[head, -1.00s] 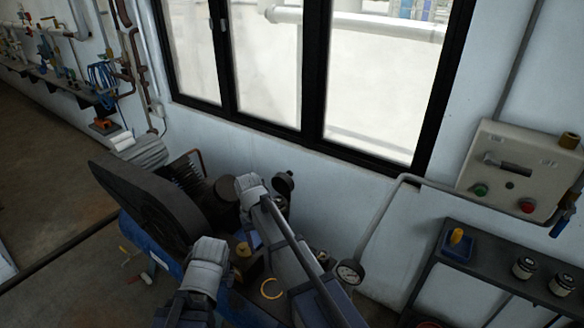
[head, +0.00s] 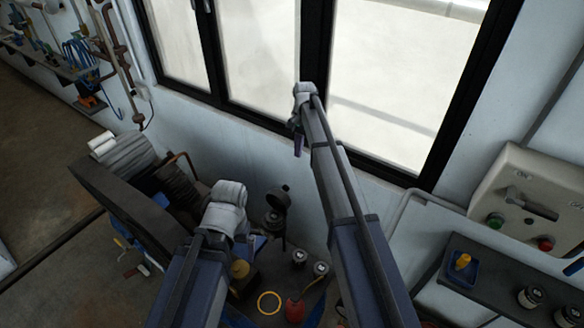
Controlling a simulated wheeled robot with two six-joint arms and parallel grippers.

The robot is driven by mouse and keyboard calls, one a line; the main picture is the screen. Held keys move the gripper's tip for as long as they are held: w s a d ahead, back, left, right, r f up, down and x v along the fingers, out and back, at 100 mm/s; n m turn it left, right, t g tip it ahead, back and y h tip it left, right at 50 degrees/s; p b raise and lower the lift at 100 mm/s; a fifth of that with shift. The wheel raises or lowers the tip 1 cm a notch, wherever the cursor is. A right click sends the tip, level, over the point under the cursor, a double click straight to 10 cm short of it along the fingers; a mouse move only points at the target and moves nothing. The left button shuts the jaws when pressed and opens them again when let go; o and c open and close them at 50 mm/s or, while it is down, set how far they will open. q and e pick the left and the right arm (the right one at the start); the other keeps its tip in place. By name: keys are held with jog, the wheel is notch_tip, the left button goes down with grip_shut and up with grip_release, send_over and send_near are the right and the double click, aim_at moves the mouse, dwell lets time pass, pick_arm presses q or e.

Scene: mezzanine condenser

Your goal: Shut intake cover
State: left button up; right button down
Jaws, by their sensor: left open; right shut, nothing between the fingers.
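A small dark round intake (head: 275,216) stands upright on the machine near the wall in the head view. Its dark round cover (head: 278,197) looks raised and tilted above it; the exact angle is hard to tell. My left gripper (head: 236,222) is to the left of the intake, apart from it in the picture, with its fingers largely hidden by its pale wrist. My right gripper (head: 298,145) is shut and empty, pointing down in front of the window frame, above and right of the intake.
A dark flywheel guard (head: 130,205) and ribbed cylinder stand left of the intake. A yellow ring (head: 269,303), a red-based item (head: 294,312) and small jars lie in front. A control box (head: 530,205) and dark shelf (head: 490,275) are at right. The wall and window close the back.

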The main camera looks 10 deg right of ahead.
aim_at(284, 194)
jog(key=s+a+f+b, duration=0.2)
jog(key=f+b, duration=0.3)
jog(key=s+a+f+b, duration=0.1)
jog(key=a+f+b, duration=0.1)
jog(key=f+b, duration=0.3)
jog(key=shift+s+f, duration=0.15)
jog(key=shift+s, duration=0.25)
jog(key=shift+d, duration=0.1)
jog(key=shift+s+a+t+h, duration=0.3)
dwell(0.5)
